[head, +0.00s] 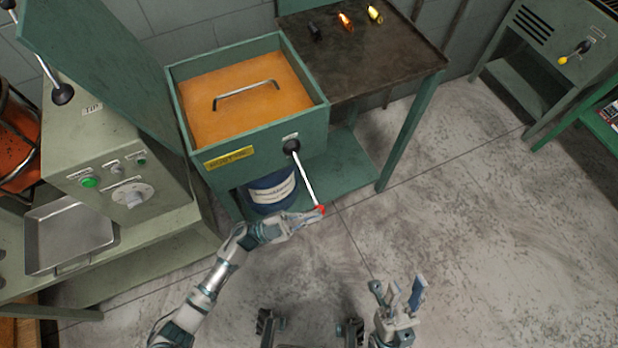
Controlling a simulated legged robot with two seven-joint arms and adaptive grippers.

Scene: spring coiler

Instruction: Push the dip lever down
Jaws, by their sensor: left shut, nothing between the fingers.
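The dip lever (305,178) is a thin white rod on a black hub (291,146) at the front of the green dip tank (318,130). It slants down and to the right and ends in a red knob (321,209). My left gripper (314,214) is at the red knob, with its fingers closed beside it; whether they touch is too small to tell. My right gripper (398,296) is at the lower right, away from the lever, with its fingers spread apart and nothing seen between them.
The tank holds orange liquid or a lid with a handle (246,92). A dark table (385,50) with small coloured pieces stands behind. A blue drum (271,192) sits beneath the tank. A control cabinet (122,165) and metal tray (70,235) are left. Floor to the right is clear.

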